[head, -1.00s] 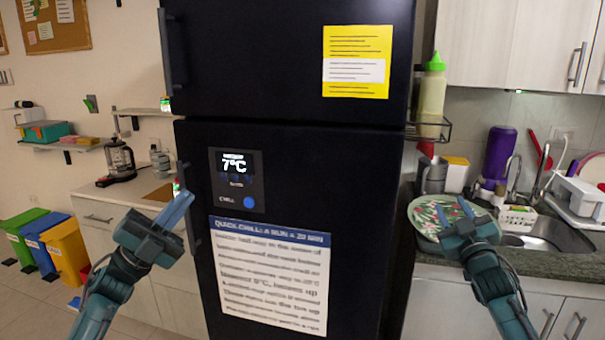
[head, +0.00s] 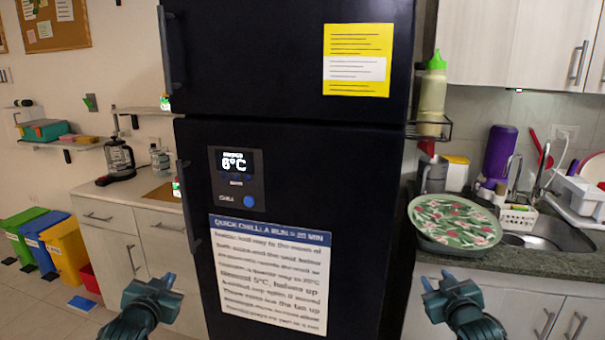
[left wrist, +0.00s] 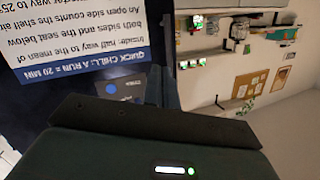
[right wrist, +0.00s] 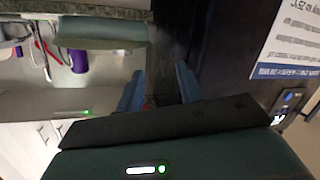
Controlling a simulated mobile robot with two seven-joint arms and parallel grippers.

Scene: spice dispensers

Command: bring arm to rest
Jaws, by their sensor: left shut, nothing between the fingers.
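My left gripper (head: 168,280) is low in the head view, in front of the white cabinet left of the dark fridge (head: 300,165). It is shut and empty; its joined fingers also show in the left wrist view (left wrist: 163,88). My right gripper (head: 437,283) is low on the right, in front of the cabinet below the counter. Its two fingers stand apart with nothing between them in the right wrist view (right wrist: 158,92). Neither gripper appears to touch anything. Most of both forearms is out of the head view.
The fridge has a display (head: 236,163) reading 6°C and a blue button (head: 249,202). A floral tray (head: 455,222) lies at the right counter's front edge, above my right gripper. Yellow, blue and green bins (head: 66,250) stand on the floor at the left.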

